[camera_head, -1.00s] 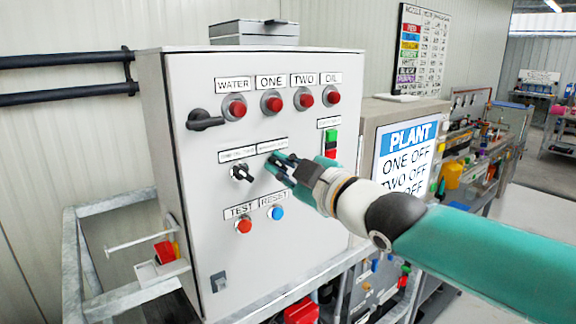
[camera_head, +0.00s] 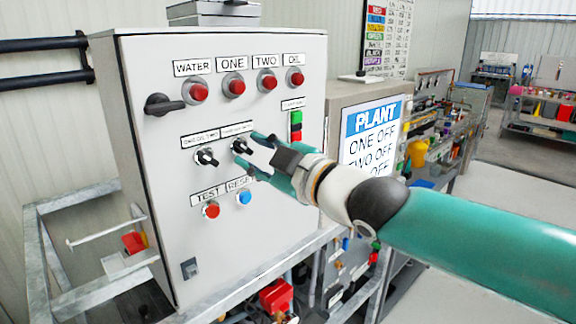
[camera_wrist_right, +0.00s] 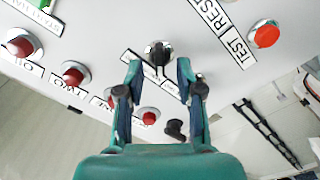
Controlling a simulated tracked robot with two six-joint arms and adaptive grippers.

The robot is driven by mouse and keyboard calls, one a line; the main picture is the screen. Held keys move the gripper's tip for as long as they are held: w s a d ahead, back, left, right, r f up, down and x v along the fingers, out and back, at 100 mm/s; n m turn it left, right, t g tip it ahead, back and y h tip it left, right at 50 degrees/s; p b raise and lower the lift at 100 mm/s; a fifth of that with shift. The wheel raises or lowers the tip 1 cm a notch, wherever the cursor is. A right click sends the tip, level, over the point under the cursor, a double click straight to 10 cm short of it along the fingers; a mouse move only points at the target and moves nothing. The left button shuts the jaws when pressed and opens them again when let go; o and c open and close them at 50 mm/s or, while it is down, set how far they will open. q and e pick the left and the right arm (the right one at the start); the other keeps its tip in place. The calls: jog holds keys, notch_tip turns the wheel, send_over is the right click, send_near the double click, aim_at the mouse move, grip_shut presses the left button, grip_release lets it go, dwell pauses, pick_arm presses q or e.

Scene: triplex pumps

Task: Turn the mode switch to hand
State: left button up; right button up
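Two black rotary switches sit on the white panel (camera_head: 270,205), a left one (camera_head: 206,157) and a right one (camera_head: 242,147). The labels above them are too small to read surely, so I cannot tell which is the mode switch. My right gripper (camera_head: 256,156) is open and empty, just in front of the right switch. In the right wrist view, a black switch (camera_wrist_right: 160,52) shows just beyond and between the spread fingertips (camera_wrist_right: 158,70), apart from them. The other switch is not clear there. My left gripper is not in view.
Red lamps (camera_head: 234,86) run along the panel top, with a black handle (camera_head: 164,104) at left. Below the switches are a red button (camera_head: 211,210) and blue button (camera_head: 243,198). A green-and-red button block (camera_head: 296,125) and PLANT sign (camera_head: 372,130) stand to the right.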

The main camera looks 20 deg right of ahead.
jog(key=v, duration=0.9)
jog(key=shift+s+d, duration=0.1)
jog(key=shift+f, duration=0.1)
dwell(0.3)
